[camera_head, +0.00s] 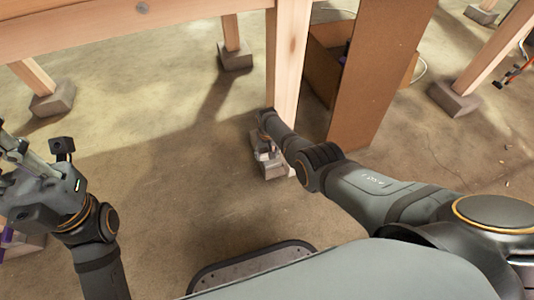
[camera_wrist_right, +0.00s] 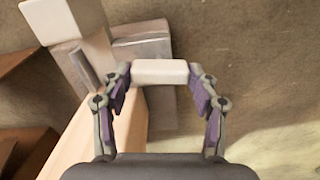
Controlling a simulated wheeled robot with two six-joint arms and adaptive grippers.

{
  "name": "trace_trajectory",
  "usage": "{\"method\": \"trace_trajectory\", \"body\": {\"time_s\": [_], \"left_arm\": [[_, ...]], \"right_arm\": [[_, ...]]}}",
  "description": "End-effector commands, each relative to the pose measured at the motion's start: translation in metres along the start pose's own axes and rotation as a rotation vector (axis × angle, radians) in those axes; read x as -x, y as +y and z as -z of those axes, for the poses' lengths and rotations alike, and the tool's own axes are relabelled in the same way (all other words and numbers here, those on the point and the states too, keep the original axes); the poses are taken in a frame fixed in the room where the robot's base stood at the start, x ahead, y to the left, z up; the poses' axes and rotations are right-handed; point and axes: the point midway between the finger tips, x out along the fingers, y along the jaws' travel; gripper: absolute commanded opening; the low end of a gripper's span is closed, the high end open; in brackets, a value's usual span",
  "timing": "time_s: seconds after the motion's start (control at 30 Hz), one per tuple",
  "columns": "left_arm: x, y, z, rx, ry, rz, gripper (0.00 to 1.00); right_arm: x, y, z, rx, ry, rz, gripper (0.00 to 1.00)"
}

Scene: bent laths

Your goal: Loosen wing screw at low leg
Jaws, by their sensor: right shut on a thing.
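The wooden low leg (camera_head: 287,60) comes down in the middle of the head view to a grey concrete foot (camera_head: 273,171). My right gripper (camera_head: 264,150) is low beside the leg, at its foot. In the right wrist view, my right gripper (camera_wrist_right: 160,78) has its purple-padded fingers on both ends of a pale, block-like piece (camera_wrist_right: 160,71), seemingly the wing screw. The grey foot shows behind it. The screw's thread is hidden. My left gripper (camera_head: 35,175) is raised at the left of the head view, away from the leg; its fingertips are unclear.
A tall brown board (camera_head: 380,70) and an open brown box (camera_head: 325,50) stand right of the leg, close to my right forearm. Other legs stand on concrete feet (camera_head: 235,57) (camera_head: 455,97). A wooden beam (camera_head: 110,25) crosses above. The concrete floor (camera_head: 170,160) left of the leg is clear.

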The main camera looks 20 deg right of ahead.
Motion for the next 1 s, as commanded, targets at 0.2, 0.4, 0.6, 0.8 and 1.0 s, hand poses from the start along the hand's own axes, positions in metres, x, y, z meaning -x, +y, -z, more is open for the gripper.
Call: {"method": "trace_trajectory", "body": {"time_s": [0.2,0.4,0.6,0.8,1.0], "left_arm": [[-0.0009,-0.0002,0.0000,0.001,-0.001,0.000,0.18],[-0.0012,-0.0002,0.0000,0.001,-0.001,0.000,0.18],[-0.0012,-0.0001,0.0000,0.001,-0.001,0.000,0.18],[-0.0012,-0.0001,0.0001,0.001,-0.001,-0.001,0.18],[-0.0012,0.0000,0.0001,0.001,-0.001,-0.001,0.18]], "right_arm": [[-0.0007,-0.0001,-0.0011,0.107,-0.003,0.000,0.29],[-0.0009,-0.0001,-0.0012,0.161,-0.003,0.000,0.29],[-0.0009,-0.0001,-0.0012,0.179,-0.003,0.000,0.29],[-0.0010,-0.0001,-0.0012,0.181,-0.003,0.000,0.29],[-0.0009,-0.0001,-0.0011,0.180,-0.003,0.000,0.70]]}}
